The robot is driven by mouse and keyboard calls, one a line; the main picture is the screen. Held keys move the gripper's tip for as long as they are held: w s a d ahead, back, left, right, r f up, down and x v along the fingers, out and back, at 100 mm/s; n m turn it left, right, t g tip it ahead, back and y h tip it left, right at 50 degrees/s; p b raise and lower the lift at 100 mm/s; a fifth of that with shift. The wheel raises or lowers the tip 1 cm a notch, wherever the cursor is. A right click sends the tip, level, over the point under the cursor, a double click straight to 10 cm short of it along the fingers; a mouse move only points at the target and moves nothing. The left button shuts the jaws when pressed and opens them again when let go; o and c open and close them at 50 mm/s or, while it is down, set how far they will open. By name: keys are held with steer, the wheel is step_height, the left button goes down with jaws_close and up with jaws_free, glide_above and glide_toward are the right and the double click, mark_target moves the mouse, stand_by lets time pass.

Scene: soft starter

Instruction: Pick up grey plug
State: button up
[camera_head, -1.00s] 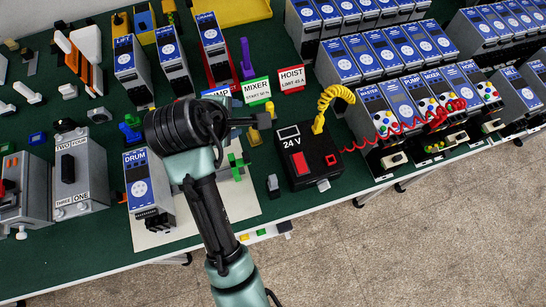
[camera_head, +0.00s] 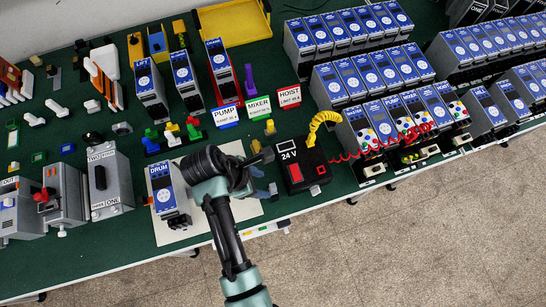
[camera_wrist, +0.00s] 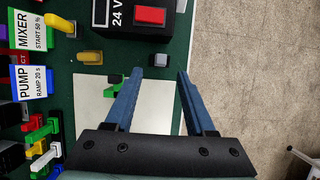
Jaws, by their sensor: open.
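The grey plug (camera_wrist: 160,60) is a small block on the green table, between the black 24 V box and the white mat. In the wrist view it sits just beyond my gripper's fingertips, nearly centred between them. My gripper (camera_wrist: 160,71) is open and empty, with its two blue fingers pointing toward the plug and apart from each other. In the head view my gripper (camera_head: 265,181) is low beside the 24 V box, and I cannot make out the plug behind it.
The 24 V box (camera_head: 302,167) with its yellow coiled cord stands right of the gripper. A yellow plug (camera_wrist: 89,58) is to the plug's left in the wrist view. The white mat (camera_wrist: 95,95) lies nearby. The DRUM unit (camera_head: 166,190) stands left of my arm.

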mark_target(272, 186)
steer(key=x, duration=0.2)
steer(key=p+x, duration=0.1)
steer(key=x, duration=0.2)
steer(key=shift+d+r, duration=0.1)
steer(key=shift+d, duration=0.25)
steer(key=shift+w+d+f, duration=0.1)
steer(key=shift+d+f, duration=0.1)
steer(key=shift+f, duration=0.4)
jaws_close()
